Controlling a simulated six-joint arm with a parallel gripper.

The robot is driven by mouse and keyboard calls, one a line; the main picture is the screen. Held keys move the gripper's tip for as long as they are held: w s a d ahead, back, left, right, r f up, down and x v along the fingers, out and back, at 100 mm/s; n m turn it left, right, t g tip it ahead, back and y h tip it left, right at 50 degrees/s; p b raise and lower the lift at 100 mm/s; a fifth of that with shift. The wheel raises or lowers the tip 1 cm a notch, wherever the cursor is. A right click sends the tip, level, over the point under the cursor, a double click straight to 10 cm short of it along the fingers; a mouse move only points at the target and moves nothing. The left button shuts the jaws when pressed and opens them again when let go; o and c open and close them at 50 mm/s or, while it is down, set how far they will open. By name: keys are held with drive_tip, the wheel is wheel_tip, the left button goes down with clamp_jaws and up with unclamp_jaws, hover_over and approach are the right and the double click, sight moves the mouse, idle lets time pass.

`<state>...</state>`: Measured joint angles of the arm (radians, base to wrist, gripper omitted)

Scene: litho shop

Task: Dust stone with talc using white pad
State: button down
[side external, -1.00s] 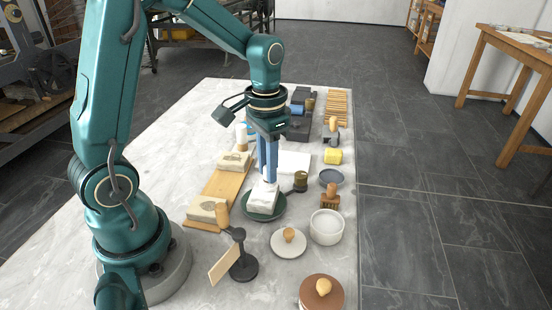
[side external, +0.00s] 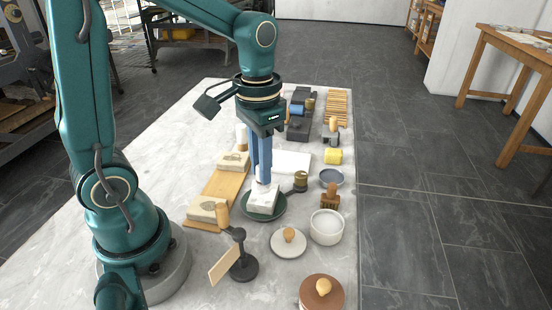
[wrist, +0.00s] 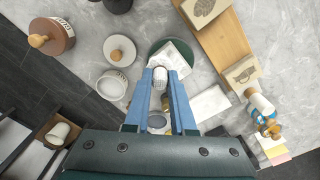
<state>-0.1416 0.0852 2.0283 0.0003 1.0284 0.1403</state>
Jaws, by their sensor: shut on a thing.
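My gripper (side external: 262,178) is shut on the white pad (side external: 262,202) by its upright white grip. The pad is over the round dark green dish (side external: 281,208); I cannot tell whether it touches the dish. In the wrist view, the blue fingers of my gripper (wrist: 160,78) close on the white grip, with the square pad (wrist: 178,52) beyond it over the green dish (wrist: 155,47). Two pale stones with drawings, a near one (side external: 207,211) and a far one (side external: 233,161), lie on the wooden board (side external: 222,187) left of the dish. No talc is clearly visible.
A black stand (side external: 243,265) with a wooden paddle is in front. A yellow sponge (side external: 333,156) and grey dish (side external: 332,178) are farther back. The left tabletop is mostly clear.

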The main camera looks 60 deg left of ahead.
drive_tip(key=shift+r, duration=2.2)
drive_tip(key=shift+f, duration=0.15)
